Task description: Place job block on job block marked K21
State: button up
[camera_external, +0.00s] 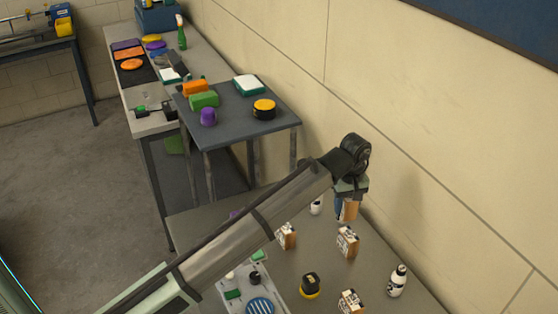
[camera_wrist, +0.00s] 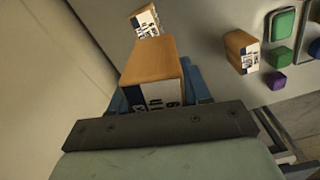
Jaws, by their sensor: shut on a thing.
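My gripper (camera_external: 347,205) is shut on a wooden job block (camera_external: 350,211) with printed labels. In the wrist view the held block (camera_wrist: 155,68) sits between blue fingers, held above the table near the wall. Other labelled wooden job blocks stand on the table: one (camera_external: 348,243) in front of and below my gripper, one (camera_external: 287,236) to its left, and one (camera_external: 351,302) at the near edge of the picture. The wrist view shows one block (camera_wrist: 146,22) beyond the held one and another (camera_wrist: 241,50) to the right. The markings are too small to tell which is K21.
A white bottle (camera_external: 397,281) stands at the right, and another white bottle (camera_external: 316,206) left of my gripper. A black and yellow item (camera_external: 310,285) and a grey tray (camera_external: 275,301) with small parts lie nearer. A wall (camera_external: 440,170) borders the table (camera_external: 320,255).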

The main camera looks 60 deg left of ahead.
aim_at(349, 234)
jog(key=shift+w+d+r+n, duration=0.35)
jog(key=shift+d+r+n, duration=0.15)
jog(key=shift+n, duration=0.1)
jog(key=shift+w+d+r+n, duration=0.3)
jog(key=shift+d+r+n, duration=0.2)
jog(key=shift+n, duration=0.1)
jog(key=shift+f, duration=5)
jog(key=shift+f, duration=0.15)
jog(key=o, duration=1.1)
notch_tip(349, 234, up, 12)
jog(key=shift+r, duration=0.15)
